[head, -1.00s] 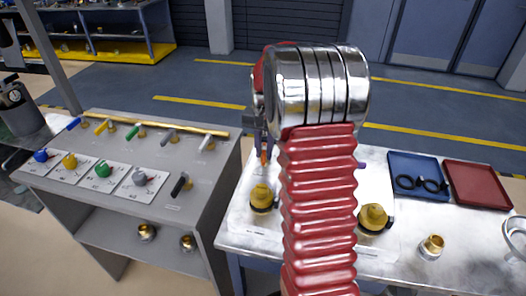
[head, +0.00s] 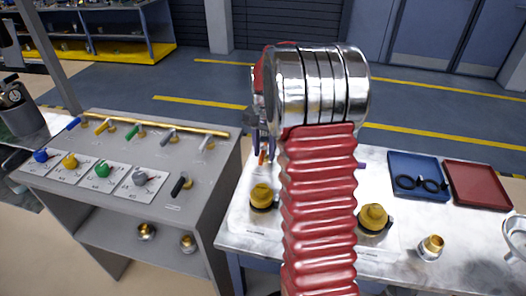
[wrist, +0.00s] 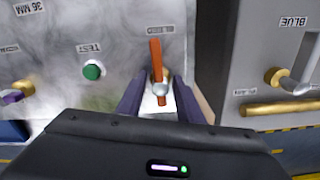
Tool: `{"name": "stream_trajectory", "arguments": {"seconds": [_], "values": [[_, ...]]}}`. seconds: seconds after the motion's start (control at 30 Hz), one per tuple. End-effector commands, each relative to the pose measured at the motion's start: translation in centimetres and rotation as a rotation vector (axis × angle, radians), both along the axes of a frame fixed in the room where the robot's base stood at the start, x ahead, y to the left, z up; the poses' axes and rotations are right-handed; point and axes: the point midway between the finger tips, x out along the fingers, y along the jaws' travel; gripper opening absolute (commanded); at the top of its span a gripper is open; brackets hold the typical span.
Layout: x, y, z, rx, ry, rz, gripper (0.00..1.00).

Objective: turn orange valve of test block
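The orange valve handle (wrist: 156,55) shows in the wrist view on the pale metal test block plate, with a silver hub below its middle. It points nearly straight up and down in that picture. My gripper (wrist: 158,88) is open, with one dark finger on each side of the handle's lower part and a visible gap on both sides. In the head view, a small part of the orange handle (head: 262,157) shows below my gripper (head: 261,143). My red arm hides much of the block there.
A green button (wrist: 93,70) marked TEST sits beside the valve. Yellow-brass caps (head: 262,196) (head: 374,217) stand nearby on the bench. A grey valve console (head: 205,180) stands at left across a gap. Blue (head: 415,168) and red (head: 478,185) trays lie at right.

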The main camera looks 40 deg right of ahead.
Motion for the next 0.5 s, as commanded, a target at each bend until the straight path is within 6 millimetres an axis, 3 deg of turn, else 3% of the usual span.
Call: {"name": "stream_trajectory", "arguments": {"seconds": [0.33,0.5], "values": [[0.0,0.0,0.1,-0.001,0.000,0.000,0.38],[0.0,0.0,1.1,-0.001,-0.002,0.000,0.38]]}}
